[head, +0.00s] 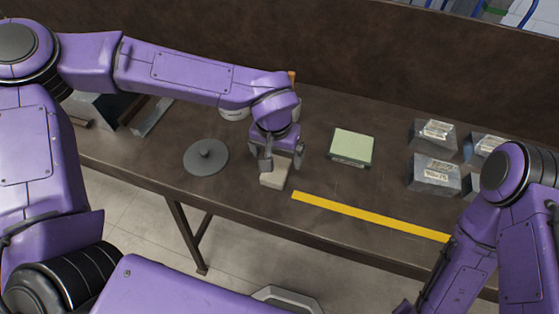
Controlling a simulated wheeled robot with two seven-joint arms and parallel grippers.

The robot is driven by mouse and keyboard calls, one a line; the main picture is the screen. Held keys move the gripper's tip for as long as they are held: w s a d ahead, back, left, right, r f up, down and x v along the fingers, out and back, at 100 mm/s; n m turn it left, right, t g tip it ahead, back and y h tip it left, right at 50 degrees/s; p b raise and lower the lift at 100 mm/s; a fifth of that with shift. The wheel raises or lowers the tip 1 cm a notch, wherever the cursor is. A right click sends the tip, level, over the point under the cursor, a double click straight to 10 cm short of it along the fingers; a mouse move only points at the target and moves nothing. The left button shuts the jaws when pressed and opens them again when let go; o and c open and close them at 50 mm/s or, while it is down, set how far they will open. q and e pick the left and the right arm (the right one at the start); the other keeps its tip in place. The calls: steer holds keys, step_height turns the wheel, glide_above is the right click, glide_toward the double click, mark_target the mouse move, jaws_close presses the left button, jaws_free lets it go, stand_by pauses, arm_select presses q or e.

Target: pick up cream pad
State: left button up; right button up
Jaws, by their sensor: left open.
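The cream pad (274,179) is a small pale block on the brown table, near its front edge. My left gripper (280,164) points down directly over it, with one finger on each side of the pad's upper part. The fingers are open; whether they touch the pad I cannot tell. The gripper hides the far part of the pad. My right arm comes in at the right, and its gripper is not in view.
A grey round lid (206,157) lies left of the pad. A pale green pad (352,146) and several metal duct pieces (434,173) stand to the right. A yellow strip (370,215) runs along the table (330,190) front. A white round item (233,113) is partly hidden behind my left arm.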

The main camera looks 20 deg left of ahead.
mark_target(276, 170)
arm_select(q)
steer(key=shift+s+a+f, duration=0.1)
steer(key=shift+s+f, duration=0.15)
steer(key=shift+f, duration=0.4)
steer(key=shift+s+f, duration=0.25)
steer(key=shift+f, duration=0.35)
steer(key=f, duration=0.2)
steer(key=w+f, duration=0.1)
steer(key=f, duration=0.1)
steer(key=w+f, duration=0.1)
steer(key=shift+a+f, duration=0.3)
steer(key=shift+f, duration=0.1)
steer(key=shift+s, duration=0.1)
steer(key=c, duration=1.1)
